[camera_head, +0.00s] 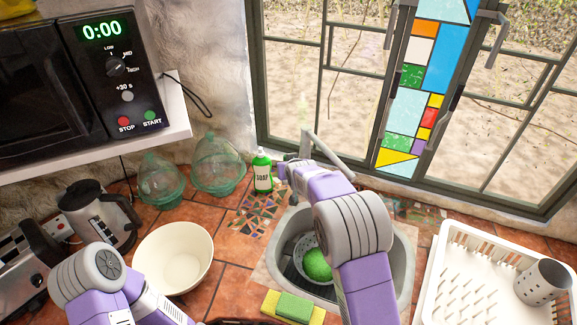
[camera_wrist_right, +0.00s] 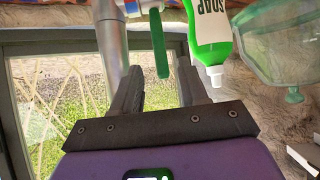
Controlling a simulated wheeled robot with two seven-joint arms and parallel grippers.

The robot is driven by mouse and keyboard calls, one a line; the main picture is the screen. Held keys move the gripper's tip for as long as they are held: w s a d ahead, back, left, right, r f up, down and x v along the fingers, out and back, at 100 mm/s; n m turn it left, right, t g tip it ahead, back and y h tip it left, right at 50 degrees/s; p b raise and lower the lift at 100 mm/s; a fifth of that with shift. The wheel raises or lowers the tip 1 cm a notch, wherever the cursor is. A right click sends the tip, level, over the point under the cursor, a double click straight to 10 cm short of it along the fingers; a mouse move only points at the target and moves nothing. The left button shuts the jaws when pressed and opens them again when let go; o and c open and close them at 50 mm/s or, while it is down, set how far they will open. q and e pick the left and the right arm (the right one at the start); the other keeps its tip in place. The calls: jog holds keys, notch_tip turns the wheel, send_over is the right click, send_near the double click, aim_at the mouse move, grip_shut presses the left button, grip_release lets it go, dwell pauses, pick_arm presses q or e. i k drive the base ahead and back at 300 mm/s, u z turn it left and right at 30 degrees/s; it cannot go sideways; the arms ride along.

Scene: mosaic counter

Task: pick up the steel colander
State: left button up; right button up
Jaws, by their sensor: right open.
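The steel colander appears to be the pale metal bowl (camera_head: 300,258) in the sink, with a round green thing (camera_head: 318,264) inside it. My right forearm hides part of it, and the wrist view does not show it. My right gripper (camera_head: 287,172) is beyond the colander, near the tap and soap bottle. In the wrist view its two dark fingers (camera_wrist_right: 158,88) are apart, with nothing seen held between them. My left arm comes in at the lower left; its gripper is out of view.
The sink (camera_head: 402,262) is set in a tiled counter. A green soap bottle (camera_head: 262,172), tap (camera_head: 330,153), glass domes (camera_head: 217,165), cream bowl (camera_head: 174,258), sponges (camera_head: 293,307) and white dish rack (camera_head: 452,233) surround it. The window stands behind.

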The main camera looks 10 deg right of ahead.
aim_at(308, 258)
jog(key=k, duration=1.5)
